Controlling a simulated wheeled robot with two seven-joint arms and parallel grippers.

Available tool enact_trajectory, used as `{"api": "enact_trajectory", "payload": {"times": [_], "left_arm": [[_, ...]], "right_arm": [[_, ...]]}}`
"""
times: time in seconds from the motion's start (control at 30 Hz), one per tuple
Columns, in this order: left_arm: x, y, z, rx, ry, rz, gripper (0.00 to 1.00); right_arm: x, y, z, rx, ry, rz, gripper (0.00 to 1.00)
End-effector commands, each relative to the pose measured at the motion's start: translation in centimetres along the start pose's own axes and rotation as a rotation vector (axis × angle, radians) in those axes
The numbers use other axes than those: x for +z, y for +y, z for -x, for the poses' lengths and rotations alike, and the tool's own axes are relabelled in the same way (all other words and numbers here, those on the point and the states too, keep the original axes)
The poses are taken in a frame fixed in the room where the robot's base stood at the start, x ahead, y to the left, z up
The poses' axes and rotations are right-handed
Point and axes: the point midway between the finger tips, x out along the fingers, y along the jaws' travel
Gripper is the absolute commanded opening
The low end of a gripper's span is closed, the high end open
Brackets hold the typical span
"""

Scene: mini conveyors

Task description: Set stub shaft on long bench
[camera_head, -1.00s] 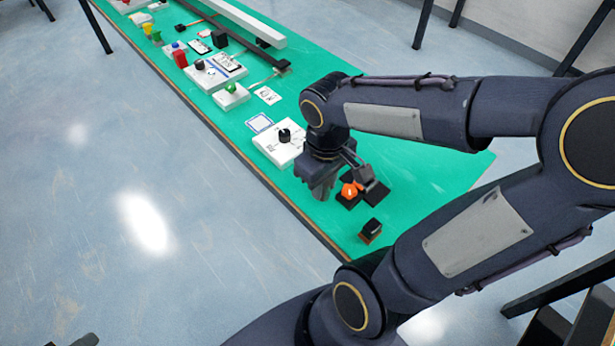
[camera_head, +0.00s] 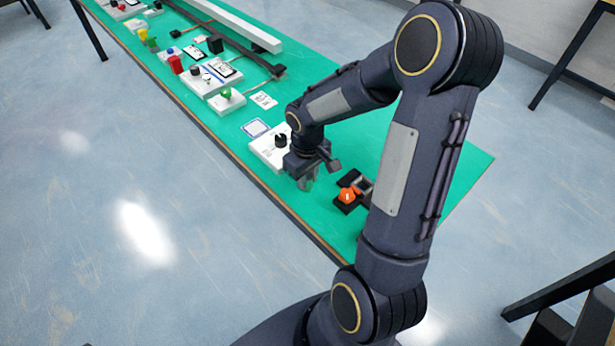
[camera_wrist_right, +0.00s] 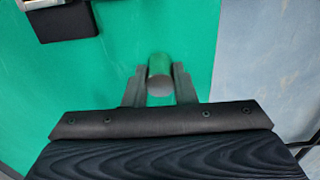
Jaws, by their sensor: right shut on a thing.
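The long bench (camera_head: 345,140) has a green top and runs from the upper left to the lower right in the head view. My right gripper (camera_head: 307,182) is low over its near edge, beside a white box with a black knob. In the right wrist view the gripper (camera_wrist_right: 160,88) is shut on the stub shaft (camera_wrist_right: 159,72), a short smooth grey cylinder with its round end towards the camera. The green top (camera_wrist_right: 200,30) shows behind the shaft. I cannot tell whether the shaft touches the bench. My left gripper is not in view.
The white box with the black knob (camera_head: 267,152) is left of the right gripper. An orange knob on a black base (camera_head: 347,196) is to its right. Several small devices and a long white bar (camera_head: 235,26) stand farther along. Floor lies beyond the near edge.

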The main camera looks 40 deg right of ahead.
Motion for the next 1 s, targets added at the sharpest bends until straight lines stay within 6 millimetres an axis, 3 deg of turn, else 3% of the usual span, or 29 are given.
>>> {"api": "enact_trajectory", "payload": {"times": [0.37, 0.4, 0.57, 0.83, 1.0], "left_arm": [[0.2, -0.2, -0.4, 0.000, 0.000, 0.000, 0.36], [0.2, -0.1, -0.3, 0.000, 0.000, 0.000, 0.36], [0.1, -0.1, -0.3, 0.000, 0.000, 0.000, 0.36], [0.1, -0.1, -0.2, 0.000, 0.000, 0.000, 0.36], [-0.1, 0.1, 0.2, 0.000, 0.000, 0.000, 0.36]], "right_arm": [[0.0, 0.0, -0.7, 0.000, 0.002, 0.000, 0.00], [0.0, 0.0, -0.6, 0.000, 0.002, 0.000, 0.27], [0.0, 0.0, -0.5, 0.000, 0.001, 0.000, 0.46], [0.0, 0.0, -0.4, 0.000, 0.001, 0.000, 0.46], [-0.1, 0.1, 1.2, 0.003, 0.006, 0.000, 0.46]]}}
